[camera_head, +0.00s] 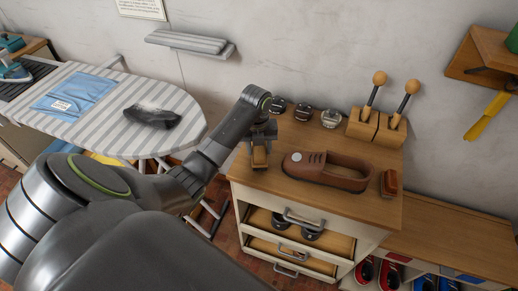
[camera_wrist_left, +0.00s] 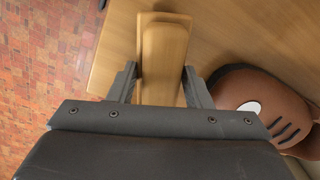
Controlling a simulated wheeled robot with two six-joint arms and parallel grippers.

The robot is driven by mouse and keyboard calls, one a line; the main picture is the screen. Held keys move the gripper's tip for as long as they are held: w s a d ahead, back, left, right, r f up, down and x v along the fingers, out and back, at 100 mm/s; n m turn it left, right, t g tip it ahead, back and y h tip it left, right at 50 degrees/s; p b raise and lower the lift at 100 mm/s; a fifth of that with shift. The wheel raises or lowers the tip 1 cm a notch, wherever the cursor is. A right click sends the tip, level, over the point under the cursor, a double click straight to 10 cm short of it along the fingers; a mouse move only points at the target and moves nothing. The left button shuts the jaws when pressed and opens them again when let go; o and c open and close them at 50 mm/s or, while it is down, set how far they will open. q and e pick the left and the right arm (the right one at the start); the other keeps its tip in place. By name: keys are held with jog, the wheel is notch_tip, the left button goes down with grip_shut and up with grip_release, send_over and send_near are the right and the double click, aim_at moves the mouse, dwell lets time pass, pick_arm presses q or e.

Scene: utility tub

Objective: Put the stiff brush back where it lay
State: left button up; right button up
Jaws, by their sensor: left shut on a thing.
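The stiff brush is a light wooden block (camera_wrist_left: 165,55) in the left wrist view, its bristles hidden from there. It also shows in the head view (camera_head: 260,156), near the left edge of the cabinet top (camera_head: 330,209). My left gripper (camera_head: 262,133) is shut on it from above, with one finger on each side. Whether the brush touches the wood or hangs just over it, I cannot tell. My right gripper is not in view.
A brown shoe (camera_head: 345,180) lies just right of the brush. A reddish-brown brush (camera_head: 390,182) is at the cabinet's right edge. Small tins (camera_head: 302,111) and a wooden block with two knobbed handles (camera_head: 375,127) stand behind. Partly open drawers (camera_head: 290,246) are below.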

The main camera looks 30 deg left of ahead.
pick_arm(q)
jog(key=shift+f, duration=0.45)
jog(key=shift+f, duration=0.1)
jog(key=o, duration=1)
jog(key=shift+o, duration=0.2)
notch_tip(320, 180, up, 5)
jog(key=shift+a+r+b, duration=0.1)
jog(key=shift+a+b, duration=0.05)
jog(key=shift+b, duration=0.2)
notch_tip(320, 180, up, 5)
jog(key=p, duration=0.3)
jog(key=shift+p, duration=0.3)
jog(key=shift+s+r+p, duration=0.1)
jog(key=shift+r+p, duration=0.95)
jog(key=shift+p, duration=0.1)
